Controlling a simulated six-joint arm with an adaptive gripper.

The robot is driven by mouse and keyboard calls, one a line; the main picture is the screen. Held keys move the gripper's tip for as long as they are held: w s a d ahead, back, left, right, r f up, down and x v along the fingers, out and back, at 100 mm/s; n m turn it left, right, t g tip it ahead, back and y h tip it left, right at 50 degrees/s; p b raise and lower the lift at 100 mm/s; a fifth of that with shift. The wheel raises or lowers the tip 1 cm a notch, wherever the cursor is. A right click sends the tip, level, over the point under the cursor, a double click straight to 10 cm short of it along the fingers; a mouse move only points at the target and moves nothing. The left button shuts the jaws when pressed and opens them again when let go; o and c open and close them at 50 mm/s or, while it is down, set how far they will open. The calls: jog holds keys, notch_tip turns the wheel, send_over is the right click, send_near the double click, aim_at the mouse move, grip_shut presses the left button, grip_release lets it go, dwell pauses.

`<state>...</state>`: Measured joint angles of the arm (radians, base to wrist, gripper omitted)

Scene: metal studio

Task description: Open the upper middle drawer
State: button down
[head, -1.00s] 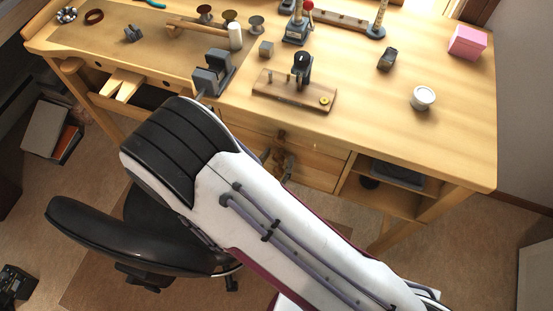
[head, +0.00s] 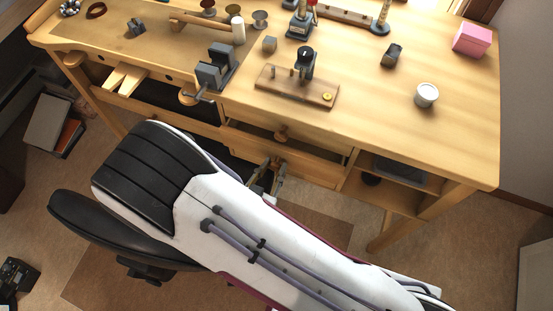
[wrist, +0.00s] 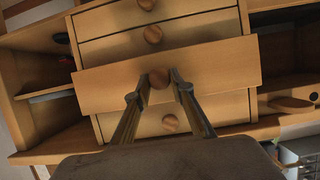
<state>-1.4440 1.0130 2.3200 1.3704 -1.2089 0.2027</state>
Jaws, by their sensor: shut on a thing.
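The upper middle drawer (head: 312,170) is partly pulled out, its front standing forward of the closed top drawer above it. A dark gap shows behind its front in the head view. In the wrist view, which looks upside down, its wide front (wrist: 220,66) juts out past the neighbouring drawers. My gripper (head: 270,168) is at this front. In the wrist view its two fingers (wrist: 160,80) are shut on either side of the round wooden knob (wrist: 159,77). The head view hides this knob behind the fingers.
The top drawer's knob (head: 281,134) is just above. The other drawers are closed. A vise (head: 215,68) sits on the bench's front edge to the left. An open cubby (head: 395,188) is to the right. A black chair (head: 85,232) stands under my arm.

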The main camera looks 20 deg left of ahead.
jog(key=shift+s, duration=2.55)
jog(key=c, duration=1.8)
grip_release()
jog(key=shift+o, duration=0.2)
notch_tip(320, 180, up, 8)
jog(key=s, duration=0.2)
jog(key=shift+s, duration=0.35)
